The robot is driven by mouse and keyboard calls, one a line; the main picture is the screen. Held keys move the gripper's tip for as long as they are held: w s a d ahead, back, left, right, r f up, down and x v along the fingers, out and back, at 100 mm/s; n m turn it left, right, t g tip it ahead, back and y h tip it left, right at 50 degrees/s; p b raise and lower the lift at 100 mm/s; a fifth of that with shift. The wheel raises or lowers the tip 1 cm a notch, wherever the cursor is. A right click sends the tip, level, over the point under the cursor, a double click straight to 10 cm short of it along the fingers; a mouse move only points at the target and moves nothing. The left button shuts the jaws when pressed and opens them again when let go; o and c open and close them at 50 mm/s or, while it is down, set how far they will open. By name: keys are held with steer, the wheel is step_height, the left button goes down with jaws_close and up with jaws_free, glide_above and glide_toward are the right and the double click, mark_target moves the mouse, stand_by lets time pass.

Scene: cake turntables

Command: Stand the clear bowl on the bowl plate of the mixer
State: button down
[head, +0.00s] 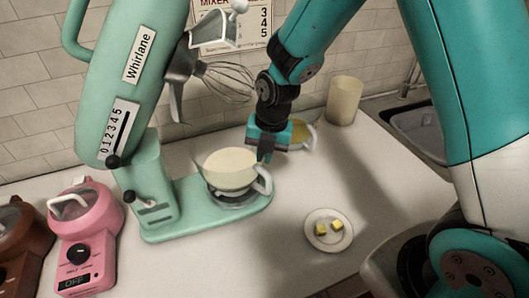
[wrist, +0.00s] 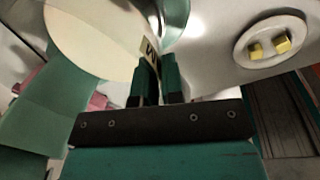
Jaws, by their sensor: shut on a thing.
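The clear bowl (head: 229,182), filled with a pale cream mix, is over the bowl plate (head: 238,201) on the foot of the green mixer (head: 190,212). Its handle (head: 265,180) points right, towards my gripper (head: 266,157). My gripper comes down from above and is shut on the handle. In the wrist view the fingers (wrist: 157,78) are close together beside the bowl's cream contents (wrist: 95,35). The bowl looks roughly upright. I cannot tell whether its base touches the plate, as the bowl hides most of the plate.
The mixer head with a whisk (head: 228,80) is raised above the bowl. A bowl with yellow contents (head: 301,134) stands behind my gripper, beside a beige cup (head: 344,100). A saucer (head: 328,230) with yellow cubes lies front right. A pink machine (head: 85,235) stands left.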

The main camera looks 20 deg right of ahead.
steer(key=shift+f+b, duration=0.3)
steer(key=shift+f, duration=0.1)
steer(key=c, duration=1.2)
jaws_free()
steer(key=shift+o, duration=0.2)
step_height(320, 180, up, 17)
steer(key=s+d+b, duration=0.1)
steer(key=d+b, duration=0.1)
steer(key=b, duration=0.1)
steer(key=s+a+m+y, duration=0.1)
steer(key=s+a+m, duration=0.2)
steer(key=s+m, duration=0.7)
steer(key=s+a+f+m+y, duration=0.1)
steer(key=s+a+m, duration=0.2)
steer(key=s+m, duration=0.7)
steer(key=m, duration=0.3)
steer(key=shift+s+f+g+y, duration=0.2)
steer(key=shift+s+g+y, duration=0.05)
steer(key=shift+g+y, duration=0.15)
